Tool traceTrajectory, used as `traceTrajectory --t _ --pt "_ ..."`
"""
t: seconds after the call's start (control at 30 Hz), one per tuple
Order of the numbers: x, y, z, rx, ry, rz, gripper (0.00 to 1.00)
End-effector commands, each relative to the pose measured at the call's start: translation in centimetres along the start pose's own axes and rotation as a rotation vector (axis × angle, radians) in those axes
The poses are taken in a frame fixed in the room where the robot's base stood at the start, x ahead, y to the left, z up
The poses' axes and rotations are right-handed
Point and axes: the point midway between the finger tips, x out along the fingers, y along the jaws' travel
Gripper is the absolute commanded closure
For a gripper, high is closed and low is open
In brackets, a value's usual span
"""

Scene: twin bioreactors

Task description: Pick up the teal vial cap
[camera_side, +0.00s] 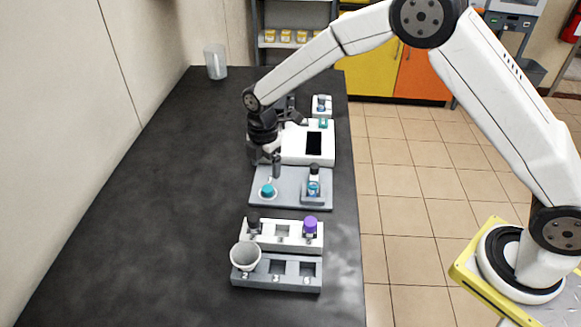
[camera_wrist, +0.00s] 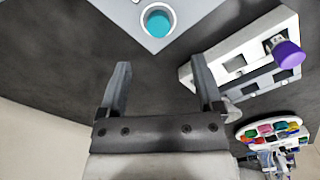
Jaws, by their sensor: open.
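The teal vial cap (camera_side: 267,190) sits on the left part of a light grey plate (camera_side: 290,201) in the side view. In the wrist view the teal cap (camera_wrist: 157,22) shows as a teal disc with a pale rim near the top edge, beyond the fingertips. My gripper (camera_side: 268,160) is above the plate, a little behind the cap and apart from it. In the wrist view my gripper (camera_wrist: 161,66) has its two fingers spread wide with nothing between them.
A vial with teal contents (camera_side: 314,186) stands on the plate's right. Nearer are a white rack (camera_side: 265,243) with a purple-capped item (camera_side: 310,225), and a grey rack (camera_side: 260,282) with a white cup (camera_side: 245,257). A white device (camera_side: 296,155) stands behind. The dark table is clear on the left.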

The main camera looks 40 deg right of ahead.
Motion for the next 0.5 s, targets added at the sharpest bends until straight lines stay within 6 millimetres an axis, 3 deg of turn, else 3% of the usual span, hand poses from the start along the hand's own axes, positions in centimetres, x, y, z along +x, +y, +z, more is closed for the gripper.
traceTrajectory --t 0.5 --pt "2.6 0.0 0.0 0.003 0.000 0.002 0.16"
